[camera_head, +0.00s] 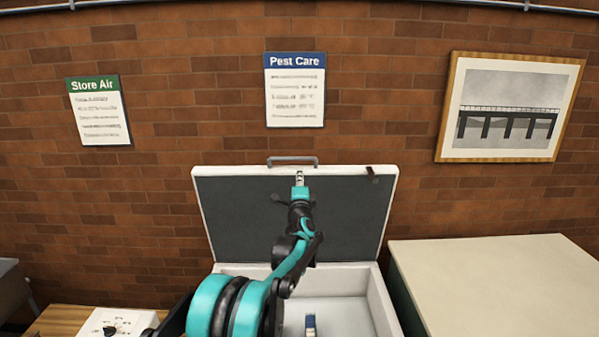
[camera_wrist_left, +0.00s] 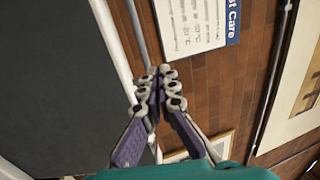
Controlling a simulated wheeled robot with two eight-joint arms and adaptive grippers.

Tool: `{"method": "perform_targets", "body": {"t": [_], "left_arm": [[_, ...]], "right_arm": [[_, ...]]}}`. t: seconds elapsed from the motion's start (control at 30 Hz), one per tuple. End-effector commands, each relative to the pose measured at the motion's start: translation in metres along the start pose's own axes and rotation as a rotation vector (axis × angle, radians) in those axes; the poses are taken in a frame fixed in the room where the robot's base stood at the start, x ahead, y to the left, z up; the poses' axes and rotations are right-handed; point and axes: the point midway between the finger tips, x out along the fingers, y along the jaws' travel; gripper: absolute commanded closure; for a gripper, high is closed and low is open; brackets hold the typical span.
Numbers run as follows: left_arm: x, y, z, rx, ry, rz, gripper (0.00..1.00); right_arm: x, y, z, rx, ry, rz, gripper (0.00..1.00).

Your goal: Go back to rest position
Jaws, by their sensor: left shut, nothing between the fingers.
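My left gripper (camera_head: 299,177) is raised in front of the dark inner face of the open lid (camera_head: 345,225), just below the lid's handle (camera_head: 292,160). In the left wrist view its fingers (camera_wrist_left: 158,90) are shut together with nothing between them, close to the lid's pale edge (camera_wrist_left: 112,50). The white box (camera_head: 345,300) under the lid stands open, and my left arm covers part of it. A small blue and pale item (camera_head: 310,325) shows inside the box at the bottom of the head view. My right gripper is not in view.
A pale-topped cabinet (camera_head: 500,280) stands right of the box. A white device with a black knob (camera_head: 115,322) sits on a wooden surface (camera_head: 55,322) at left. Signs and a framed bridge picture (camera_head: 510,107) hang on the brick wall (camera_head: 200,60) close behind the lid.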

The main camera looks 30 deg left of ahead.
Motion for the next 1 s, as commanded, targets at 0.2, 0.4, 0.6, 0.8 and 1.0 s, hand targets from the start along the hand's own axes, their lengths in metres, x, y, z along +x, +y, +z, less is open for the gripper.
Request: {"method": "perform_targets", "body": {"t": [0.2,0.4,0.6,0.8,1.0], "left_arm": [[-0.017,-0.004,0.000,-0.001,0.000,0.000,1.00],[-0.021,-0.005,-0.003,-0.011,0.009,0.004,1.00],[-0.072,-0.009,-0.050,-0.205,0.158,0.114,1.00],[-0.195,0.012,-0.109,-0.542,0.311,0.433,1.00],[-0.343,0.065,-0.121,-0.819,0.245,0.819,1.00]], "right_arm": [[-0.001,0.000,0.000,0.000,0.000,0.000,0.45],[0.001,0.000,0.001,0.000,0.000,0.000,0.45],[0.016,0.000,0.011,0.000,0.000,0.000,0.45],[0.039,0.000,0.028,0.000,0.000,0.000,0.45],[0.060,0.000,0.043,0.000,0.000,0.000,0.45]]}}
